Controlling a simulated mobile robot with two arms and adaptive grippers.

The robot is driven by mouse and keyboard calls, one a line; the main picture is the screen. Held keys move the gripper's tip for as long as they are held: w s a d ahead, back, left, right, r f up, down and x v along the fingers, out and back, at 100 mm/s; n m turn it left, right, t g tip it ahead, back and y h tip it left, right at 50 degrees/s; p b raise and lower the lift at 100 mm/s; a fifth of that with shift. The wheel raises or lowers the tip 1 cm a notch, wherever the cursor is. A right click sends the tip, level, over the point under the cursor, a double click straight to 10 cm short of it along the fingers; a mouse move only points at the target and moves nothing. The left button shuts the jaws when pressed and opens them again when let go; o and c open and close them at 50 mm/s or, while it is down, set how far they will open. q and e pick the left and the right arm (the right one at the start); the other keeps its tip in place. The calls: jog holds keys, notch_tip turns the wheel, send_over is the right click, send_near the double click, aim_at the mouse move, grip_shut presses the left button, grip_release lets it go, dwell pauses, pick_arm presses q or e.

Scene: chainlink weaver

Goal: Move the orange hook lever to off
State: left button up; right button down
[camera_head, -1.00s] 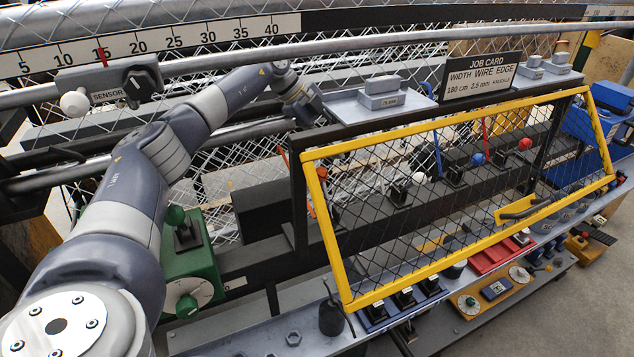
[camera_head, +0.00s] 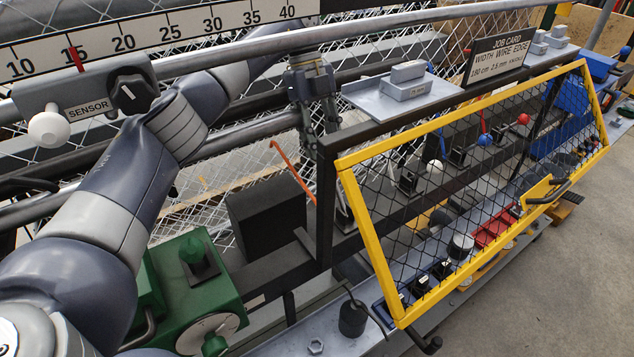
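The orange hook lever (camera_head: 293,172) is a thin orange bar left of the yellow-framed mesh guard. My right gripper is not in view.
The yellow mesh guard (camera_head: 371,245) and its black post stand right of the lever. Behind the mesh are white, blue and red knobbed levers. A green box (camera_head: 190,285) with a dial stands lower left. A grey rail (camera_head: 350,42) crosses above.

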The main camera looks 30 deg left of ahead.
aim_at(339, 191)
pick_arm(q)
jog(key=p+x, duration=0.3)
jog(key=x, duration=0.6)
jog(key=shift+d+f, duration=0.1)
jog(key=shift+d, duration=0.15)
jog(key=shift+s+d+f+p, duration=0.1)
jog(key=shift+s+f+p, duration=0.15)
jog(key=shift+f, duration=0.25)
jog(key=shift+w+d+f, duration=0.1)
jog(key=shift+w+d, duration=0.05)
jog(key=shift+d, duration=0.05)
jog(key=c, duration=0.8)
grip_shut()
